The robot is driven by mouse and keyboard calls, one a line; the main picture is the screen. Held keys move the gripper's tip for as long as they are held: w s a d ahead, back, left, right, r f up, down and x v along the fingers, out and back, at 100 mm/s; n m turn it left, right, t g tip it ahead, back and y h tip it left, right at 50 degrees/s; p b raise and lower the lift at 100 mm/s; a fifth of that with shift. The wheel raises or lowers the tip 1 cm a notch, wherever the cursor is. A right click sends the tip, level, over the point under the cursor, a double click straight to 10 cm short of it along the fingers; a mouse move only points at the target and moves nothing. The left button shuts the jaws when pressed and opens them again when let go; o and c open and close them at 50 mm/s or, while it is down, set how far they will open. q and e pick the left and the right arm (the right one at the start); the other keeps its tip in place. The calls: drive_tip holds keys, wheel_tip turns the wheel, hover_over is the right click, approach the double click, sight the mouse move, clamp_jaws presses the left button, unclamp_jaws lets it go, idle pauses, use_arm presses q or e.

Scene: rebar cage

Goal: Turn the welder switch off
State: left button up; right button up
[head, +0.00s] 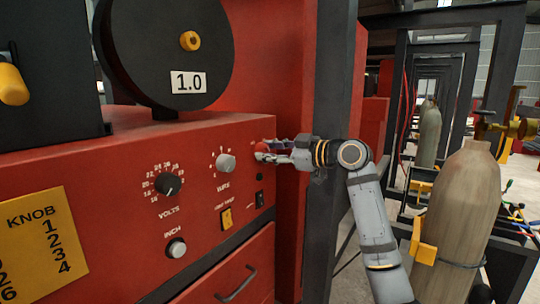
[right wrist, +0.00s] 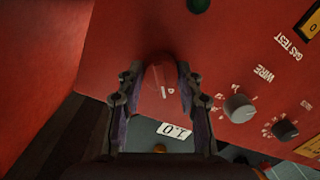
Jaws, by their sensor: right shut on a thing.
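The red welder (head: 215,130) fills the left of the head view, with its control panel facing me. A red switch knob (right wrist: 158,76) sits at the panel's upper right, mostly hidden behind the fingers in the head view. A small white mark shows by it in the right wrist view, too small to read. My right gripper (head: 266,155) reaches the knob from the right. In the right wrist view its two fingers (right wrist: 158,88) stand on either side of the knob, shut on it. My left gripper is not in view.
The panel also has a volts knob (head: 168,184), a wire knob (head: 226,162), an inch button (head: 176,248) and a yellow gas test switch (head: 226,218). A dark post (head: 331,90) stands close beside my right arm. A gas cylinder (head: 462,205) stands at right.

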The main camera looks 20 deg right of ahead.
drive_tip(key=shift+n, duration=0.5)
idle(0.3)
drive_tip(key=o, duration=1.2)
drive_tip(key=shift+v, duration=6)
drive_tip(key=shift+s+a, duration=0.1)
drive_tip(key=shift+s, duration=0.05)
